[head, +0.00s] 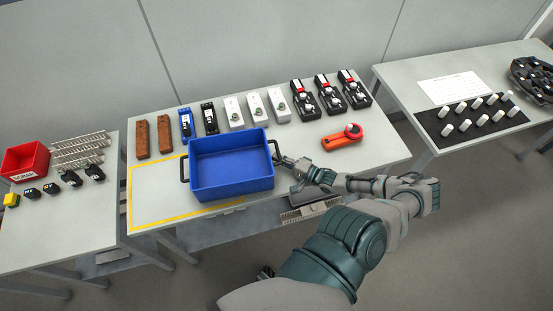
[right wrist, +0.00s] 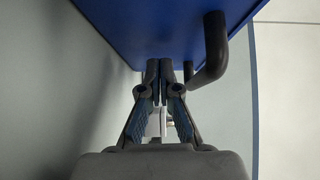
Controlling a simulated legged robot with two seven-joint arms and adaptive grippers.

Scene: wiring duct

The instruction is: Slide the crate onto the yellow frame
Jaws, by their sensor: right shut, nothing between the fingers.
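The blue crate (head: 228,185) stands on the middle table, empty, with a dark handle on its left and right ends. It covers part of the yellow frame (head: 150,222) marked on the tabletop, whose left and front lines show. My right gripper (head: 285,163) is at the crate's right end, by the handle. In the right wrist view the fingers (right wrist: 160,65) are together and empty, their tips at the blue crate wall (right wrist: 160,30), beside the dark handle (right wrist: 213,50). Whether they touch the wall is unclear. My left gripper is out of view.
Behind the crate stands a row of brown, blue, black, white and red-topped devices (head: 257,108). An orange tool (head: 341,143) lies to the right. A red scrap bin (head: 25,162) stands on the left table. A black mat (head: 470,125) with white pieces lies on the right table.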

